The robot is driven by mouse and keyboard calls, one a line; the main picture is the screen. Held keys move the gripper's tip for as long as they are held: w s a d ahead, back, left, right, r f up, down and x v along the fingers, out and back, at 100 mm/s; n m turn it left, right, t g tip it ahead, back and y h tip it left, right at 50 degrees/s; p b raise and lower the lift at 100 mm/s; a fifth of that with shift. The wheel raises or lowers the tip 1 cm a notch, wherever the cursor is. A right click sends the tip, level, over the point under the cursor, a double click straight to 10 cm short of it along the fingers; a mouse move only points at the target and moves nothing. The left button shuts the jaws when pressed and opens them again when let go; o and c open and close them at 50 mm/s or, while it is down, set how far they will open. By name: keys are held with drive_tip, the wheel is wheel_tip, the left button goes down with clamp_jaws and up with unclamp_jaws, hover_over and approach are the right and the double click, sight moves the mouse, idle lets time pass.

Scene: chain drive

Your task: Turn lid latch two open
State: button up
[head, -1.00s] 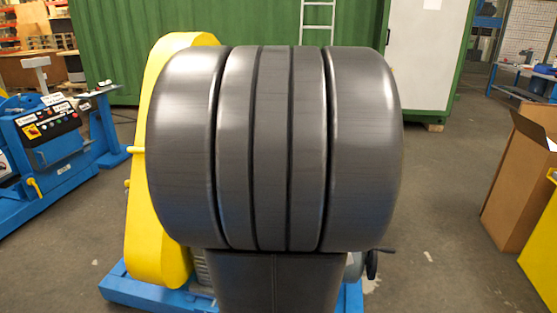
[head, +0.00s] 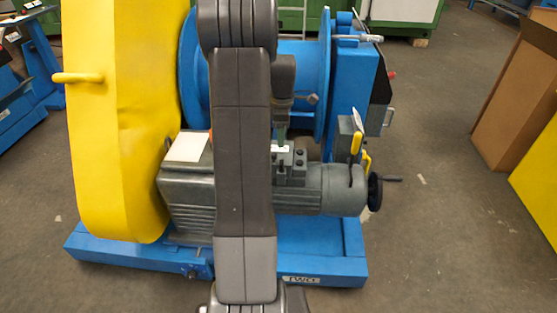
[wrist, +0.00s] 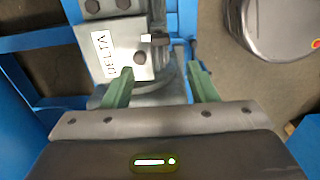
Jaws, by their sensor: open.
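My gripper shows in the wrist view (wrist: 163,77), with its two green fingers apart and nothing held between them. I cannot tell whether this tab is lid latch two. In the head view my gripper (head: 281,138) points down over the grey motor unit (head: 318,190), partly hidden by my arm. A TWO label (head: 301,280) is on the blue base, at its front.
A big yellow guard (head: 120,130) with a side handle stands at the left. A blue drum (head: 318,75) is behind my gripper. A cardboard box (head: 515,95) stands on the floor at far right.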

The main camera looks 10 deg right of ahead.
sight(281, 162)
wheel_tip(281, 162, down, 12)
drive_tip(key=shift+r+b, duration=0.1)
drive_tip(key=shift+b, duration=1)
drive_tip(key=shift+c, duration=0.2)
drive_tip(key=c, duration=0.9)
